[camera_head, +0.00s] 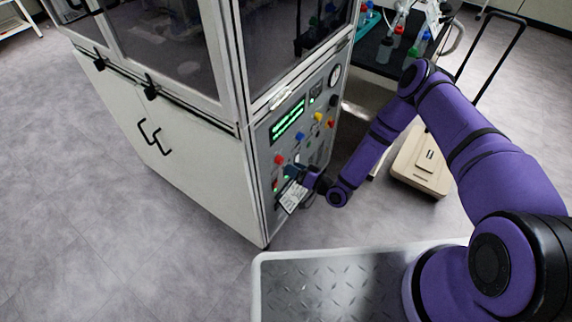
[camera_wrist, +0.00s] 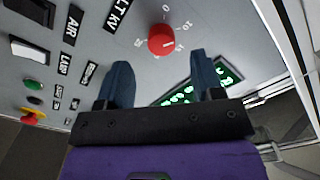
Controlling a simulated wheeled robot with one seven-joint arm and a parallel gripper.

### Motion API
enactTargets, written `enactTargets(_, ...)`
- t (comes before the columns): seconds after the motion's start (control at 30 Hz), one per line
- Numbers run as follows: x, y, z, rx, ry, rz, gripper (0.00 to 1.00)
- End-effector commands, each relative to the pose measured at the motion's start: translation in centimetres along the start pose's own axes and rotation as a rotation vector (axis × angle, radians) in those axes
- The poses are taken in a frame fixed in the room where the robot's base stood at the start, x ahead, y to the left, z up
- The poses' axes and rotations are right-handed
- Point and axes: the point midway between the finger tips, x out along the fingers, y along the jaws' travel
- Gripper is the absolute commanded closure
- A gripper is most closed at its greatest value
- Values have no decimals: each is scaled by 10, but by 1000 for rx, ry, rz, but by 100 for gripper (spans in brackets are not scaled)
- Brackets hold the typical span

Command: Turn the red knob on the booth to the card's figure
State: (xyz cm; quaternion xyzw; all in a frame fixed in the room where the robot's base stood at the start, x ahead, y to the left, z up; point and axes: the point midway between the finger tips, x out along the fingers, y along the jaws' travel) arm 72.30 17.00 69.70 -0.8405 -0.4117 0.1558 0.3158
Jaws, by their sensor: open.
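The red knob (camera_wrist: 161,40) is on the booth's grey control panel in the wrist view, with a printed scale around it. A pale pointer mark shows on its face, towards the lower right in the picture. My gripper (camera_wrist: 160,59) is open and empty, its two blue fingers apart below the knob in that view and not closed on it. In the head view my gripper (camera_head: 307,178) is by the lower part of the panel, and a red round control (camera_head: 279,159) shows above and left of it. A white card (camera_head: 293,196) is at the panel's lower edge; its writing is too small to read.
A green-lit display (camera_head: 287,122) is on the panel, with a blue knob (camera_head: 299,136) and a yellow knob (camera_head: 319,116). A red-and-yellow button (camera_wrist: 33,116) is at the lower left in the wrist view. A beige platform cart (camera_head: 420,163) stands right of the booth.

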Motion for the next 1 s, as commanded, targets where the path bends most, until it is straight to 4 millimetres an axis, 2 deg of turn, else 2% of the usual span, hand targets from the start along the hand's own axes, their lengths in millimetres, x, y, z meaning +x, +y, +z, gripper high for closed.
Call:
enactTargets(0.03,-11,0,0,2,0,3,39)
enactTargets(0.2,-39,0,0,2,0,2,39)
enactTargets(0.4,-57,0,0,0,1,0,39)
enactTargets(1.0,-60,0,0,0,0,0,39)
